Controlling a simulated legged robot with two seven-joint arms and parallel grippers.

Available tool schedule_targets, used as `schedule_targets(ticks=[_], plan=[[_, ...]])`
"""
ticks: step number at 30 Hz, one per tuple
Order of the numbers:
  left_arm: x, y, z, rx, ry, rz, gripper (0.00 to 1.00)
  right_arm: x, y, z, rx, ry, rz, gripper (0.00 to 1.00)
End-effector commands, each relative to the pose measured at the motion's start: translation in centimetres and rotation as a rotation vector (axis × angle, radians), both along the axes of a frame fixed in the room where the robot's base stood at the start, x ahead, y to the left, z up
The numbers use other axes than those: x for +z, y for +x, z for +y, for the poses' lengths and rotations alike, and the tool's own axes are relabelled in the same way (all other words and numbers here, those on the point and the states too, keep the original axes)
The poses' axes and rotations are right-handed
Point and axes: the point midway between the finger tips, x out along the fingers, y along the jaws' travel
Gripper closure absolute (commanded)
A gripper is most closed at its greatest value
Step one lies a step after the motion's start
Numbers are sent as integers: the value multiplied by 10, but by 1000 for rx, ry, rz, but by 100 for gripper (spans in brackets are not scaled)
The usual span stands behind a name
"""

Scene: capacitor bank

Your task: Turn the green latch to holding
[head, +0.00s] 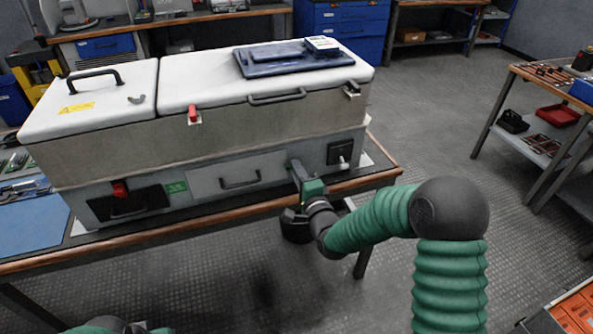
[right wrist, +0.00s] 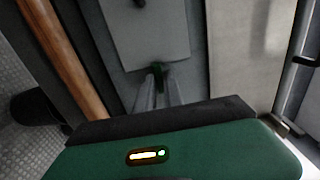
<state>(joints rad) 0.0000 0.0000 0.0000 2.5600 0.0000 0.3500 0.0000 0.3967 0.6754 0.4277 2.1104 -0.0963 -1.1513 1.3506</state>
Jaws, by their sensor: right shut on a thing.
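The capacitor bank (head: 245,175) is a grey cabinet with a white top on the workbench. My right gripper (head: 296,165) is at its lower front, between the drawer-like panel with a handle and a black plate. In the right wrist view, a small green latch (right wrist: 157,68) sits between the tips of my right gripper (right wrist: 156,82), which is shut on it. In the head view my gripper hides the latch. Its exact angle is hard to tell. My left gripper is not in view.
Red latches (head: 193,114) and (head: 119,189) show on the cabinet front. A black plate with a white knob (head: 342,161) is just right of my gripper. The bench's wooden edge (head: 237,213) runs below. Open floor lies to the right, before a tool shelf.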

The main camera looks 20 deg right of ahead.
Motion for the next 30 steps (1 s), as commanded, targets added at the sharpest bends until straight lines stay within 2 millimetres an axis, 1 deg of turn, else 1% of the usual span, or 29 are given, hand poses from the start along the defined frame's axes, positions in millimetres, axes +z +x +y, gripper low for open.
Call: schedule_targets(ticks=[1, 3, 4, 9, 17, 20, 23, 26, 30], plan=[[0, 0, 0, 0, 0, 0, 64, -4, -1, -4, -7, 1, 10, 100], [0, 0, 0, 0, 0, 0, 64, -5, -1, -4, -7, 0, 11, 100], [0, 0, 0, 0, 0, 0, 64, -5, -1, -4, -8, 0, 11, 87], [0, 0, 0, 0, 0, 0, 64, -4, -1, -3, -6, 0, 8, 66], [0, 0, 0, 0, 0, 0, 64, -2, -1, -1, -2, -1, 5, 66], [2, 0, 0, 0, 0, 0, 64, -1, -6, -1, -2, -1, 5, 66], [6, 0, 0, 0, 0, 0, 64, 0, -23, -2, -3, -1, 7, 66], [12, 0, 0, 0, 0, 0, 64, 0, -50, -3, -3, 0, 8, 66], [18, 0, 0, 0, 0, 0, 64, 0, -92, -5, -3, 0, 9, 66]])
